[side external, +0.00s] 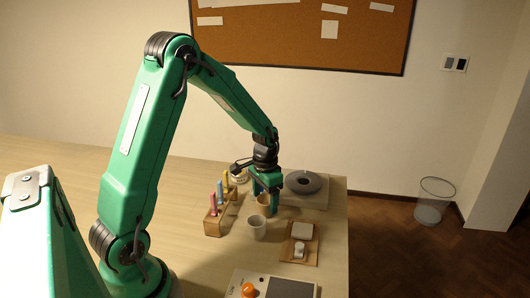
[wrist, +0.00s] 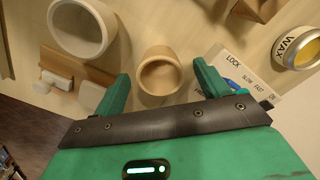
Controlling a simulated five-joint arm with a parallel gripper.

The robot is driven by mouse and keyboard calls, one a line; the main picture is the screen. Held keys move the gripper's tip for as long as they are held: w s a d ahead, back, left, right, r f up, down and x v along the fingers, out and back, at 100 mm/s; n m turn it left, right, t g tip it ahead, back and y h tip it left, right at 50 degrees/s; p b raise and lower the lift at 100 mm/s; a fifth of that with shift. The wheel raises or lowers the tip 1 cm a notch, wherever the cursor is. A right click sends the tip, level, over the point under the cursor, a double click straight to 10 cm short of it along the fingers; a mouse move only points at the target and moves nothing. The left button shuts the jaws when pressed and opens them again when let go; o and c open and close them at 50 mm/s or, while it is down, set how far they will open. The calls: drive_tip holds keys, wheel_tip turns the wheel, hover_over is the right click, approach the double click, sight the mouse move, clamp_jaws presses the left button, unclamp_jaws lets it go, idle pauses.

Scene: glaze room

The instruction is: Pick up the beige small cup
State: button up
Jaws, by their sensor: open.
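The beige small cup (side external: 263,200) stands upright on the table, partly hidden behind my gripper's fingers in the side view. In the wrist view the beige small cup (wrist: 160,88) shows from above, its round rim between the two green fingertips with gaps on both sides. My gripper (side external: 267,186) points down over the cup and is open. In the wrist view my gripper (wrist: 163,74) has one finger at each side of the cup. I cannot tell the exact height of the fingertips against its rim.
A rack with coloured sticks (side external: 213,226) is at left, a wheel (side external: 318,200) behind right. A wooden board (side external: 289,256) holds white pieces. A wax tin (wrist: 279,57) is nearby.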

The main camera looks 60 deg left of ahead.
drive_tip(key=shift+f, duration=0.9)
drive_tip(key=shift+c, duration=0.4)
drive_tip(key=c, duration=1.1)
